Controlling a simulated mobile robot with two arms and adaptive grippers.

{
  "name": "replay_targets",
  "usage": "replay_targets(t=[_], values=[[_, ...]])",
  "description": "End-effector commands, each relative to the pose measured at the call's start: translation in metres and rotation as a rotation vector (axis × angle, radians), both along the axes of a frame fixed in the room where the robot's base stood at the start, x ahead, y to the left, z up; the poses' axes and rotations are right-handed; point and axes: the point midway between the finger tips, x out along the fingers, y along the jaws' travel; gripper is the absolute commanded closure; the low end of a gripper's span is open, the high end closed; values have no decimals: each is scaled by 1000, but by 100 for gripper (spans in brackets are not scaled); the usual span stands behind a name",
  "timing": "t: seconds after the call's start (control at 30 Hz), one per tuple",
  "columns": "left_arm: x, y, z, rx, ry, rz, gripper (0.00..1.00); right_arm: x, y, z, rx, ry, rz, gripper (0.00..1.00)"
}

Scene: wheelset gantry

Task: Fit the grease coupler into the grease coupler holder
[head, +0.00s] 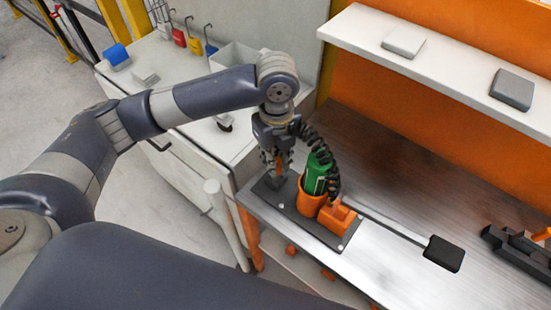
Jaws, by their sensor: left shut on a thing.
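My left gripper (277,170) points down over the left end of a dark base plate on the bench. It is shut on the grease coupler (284,160), of which only a small orange part shows between the fingers. A small dark block (275,182), which looks like the grease coupler holder, sits on the plate right under the fingertips. I cannot tell whether the coupler touches it or is inside it. A black coiled hose (318,146) arches from beside the gripper down to the right. My right gripper is not in view.
A green canister (315,175) stands in an orange cup (310,203) close right of the gripper, with an orange block (337,218) beside it. A dark flat-headed tool (443,253) lies farther right. A white shelf (450,80) overhangs the bench's back.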

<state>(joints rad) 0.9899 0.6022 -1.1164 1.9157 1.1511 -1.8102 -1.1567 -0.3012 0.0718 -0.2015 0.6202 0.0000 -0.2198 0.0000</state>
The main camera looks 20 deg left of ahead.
Motion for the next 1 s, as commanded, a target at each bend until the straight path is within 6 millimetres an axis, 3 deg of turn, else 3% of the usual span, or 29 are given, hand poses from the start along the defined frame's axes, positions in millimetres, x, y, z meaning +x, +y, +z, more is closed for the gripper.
replay_targets(t=[0.23,0.5,0.8,0.83,0.9,1.0], values=[[12,6,-6,1,1,-1,100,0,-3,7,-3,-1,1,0],[11,6,-36,0,-1,-2,100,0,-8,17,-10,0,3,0],[11,5,-39,0,-1,-2,100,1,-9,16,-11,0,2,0],[11,5,-39,0,-1,-2,78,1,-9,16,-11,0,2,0],[11,5,-39,0,-1,-2,62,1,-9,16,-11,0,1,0],[11,5,-39,0,-1,-2,62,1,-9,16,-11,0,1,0]])
